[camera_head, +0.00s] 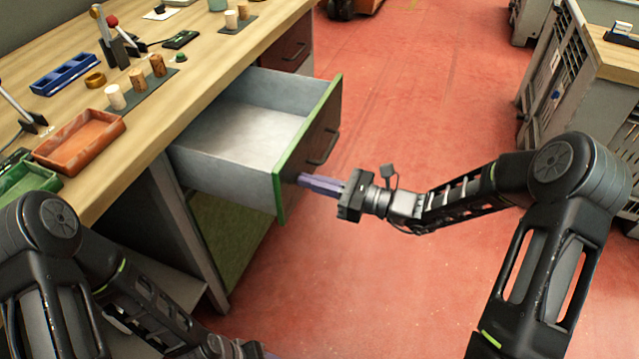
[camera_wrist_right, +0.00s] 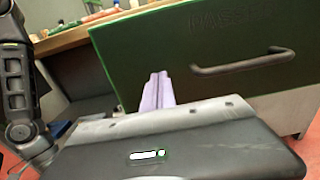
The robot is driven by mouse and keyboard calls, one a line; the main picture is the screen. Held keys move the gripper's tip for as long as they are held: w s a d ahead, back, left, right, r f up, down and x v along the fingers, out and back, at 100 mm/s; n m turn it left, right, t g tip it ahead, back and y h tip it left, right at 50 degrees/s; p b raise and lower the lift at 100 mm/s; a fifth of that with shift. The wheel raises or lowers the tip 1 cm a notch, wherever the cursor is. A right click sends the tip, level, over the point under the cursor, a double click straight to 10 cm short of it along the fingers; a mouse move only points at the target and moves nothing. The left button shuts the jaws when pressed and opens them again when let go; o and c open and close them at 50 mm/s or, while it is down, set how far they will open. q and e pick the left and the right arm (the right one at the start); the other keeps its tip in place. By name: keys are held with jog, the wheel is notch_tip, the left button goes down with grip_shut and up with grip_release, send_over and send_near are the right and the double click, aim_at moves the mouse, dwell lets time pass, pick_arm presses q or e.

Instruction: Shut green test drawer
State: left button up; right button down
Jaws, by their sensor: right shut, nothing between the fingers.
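The green test drawer (camera_head: 307,152) is pulled well out of the workbench, and its inside looks empty. Its green-edged dark front with a bar handle (camera_head: 323,148) faces right. My right gripper (camera_head: 303,180) is shut and empty, its purple fingertips at the lower near part of the drawer front, touching it or very close. In the right wrist view the drawer front (camera_wrist_right: 215,70) fills the upper part, with its handle (camera_wrist_right: 243,64) to the right of the shut purple fingers (camera_wrist_right: 157,92). My left arm is at the lower left; its fingers are mostly cut off at the bottom edge.
The wooden worktop (camera_head: 205,75) carries a blue tray (camera_head: 65,74), an orange tray (camera_head: 80,141) and several corks. A second, dark red drawer (camera_head: 287,43) sits farther along the bench. The red floor to the right is open up to a grey cabinet (camera_head: 575,80).

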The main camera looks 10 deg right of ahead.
jog(key=shift+a, duration=0.1)
jog(key=b+x, duration=0.5)
jog(key=x, duration=2)
jog(key=shift+w+a, duration=0.2)
jog(key=shift+a, duration=0.05)
pick_arm(q)
notch_tip(320, 180, down, 5)
jog(key=shift+s+d+f, duration=0.1)
pick_arm(e)
jog(key=shift+w+r, duration=0.1)
jog(key=shift+r, duration=0.1)
jog(key=shift+a+r, duration=0.1)
jog(key=shift+r, duration=0.05)
